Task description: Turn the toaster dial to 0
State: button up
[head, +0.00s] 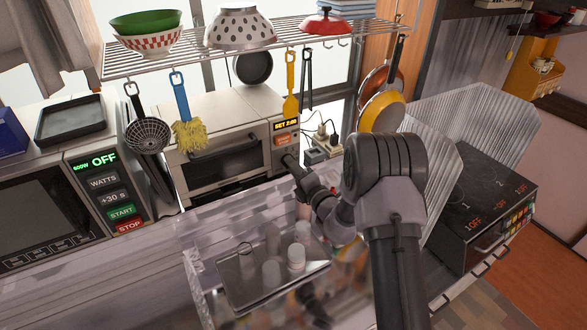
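The toaster (200,118) is a pale box oven with a dark glass door, standing behind the counter left of centre in the head view. Its control strip is on the right of its front, with a small orange-lit display (286,124) that appears to read "SET 2:00" and an orange label below it. My gripper (289,160) is at the lower part of this strip, pointing at the toaster. The dial cannot be made out; my gripper covers that area. I cannot tell whether the gripper touches the toaster or whether its fingers are open.
A wire rack (280,42) with bowls and hanging utensils, including a blue-handled brush (187,125) and a yellow spatula (291,90), overhangs the toaster. A microwave (70,185) stands left. A clear dish dryer (215,285) is in front. A stove (490,205) with upright foil guards stands right.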

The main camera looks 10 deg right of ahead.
grip_shut()
jog(key=shift+n, duration=0.3)
jog(key=shift+f+n+b, duration=0.1)
jog(key=shift+n+b, duration=3.1)
jog(key=shift+n, duration=3.6)
